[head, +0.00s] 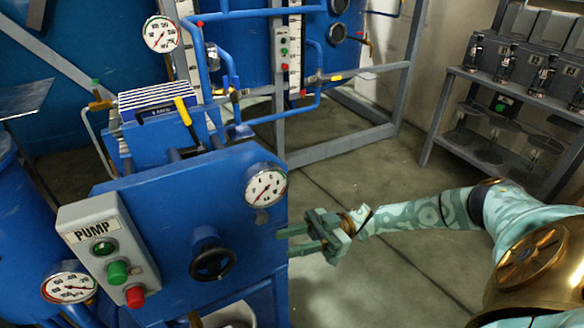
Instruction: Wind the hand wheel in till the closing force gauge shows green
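The black hand wheel (212,264) sits on the front of a blue sloping panel (165,225), right of the pump box. A round white gauge (266,186) is at the panel's upper right corner, above the wheel. Its face has a coloured arc, but I cannot read where the needle stands. My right gripper (291,240) is to the right of the panel and wheel, its fingers pointing left. The fingers look apart with nothing between them, and they do not touch the wheel. My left gripper is not in view.
The grey pump box (95,250) with green and red buttons is on the panel's left. Blue pipes and a grey frame (345,145) stand behind. A rack (510,90) with glassware is at the right. The floor between is clear.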

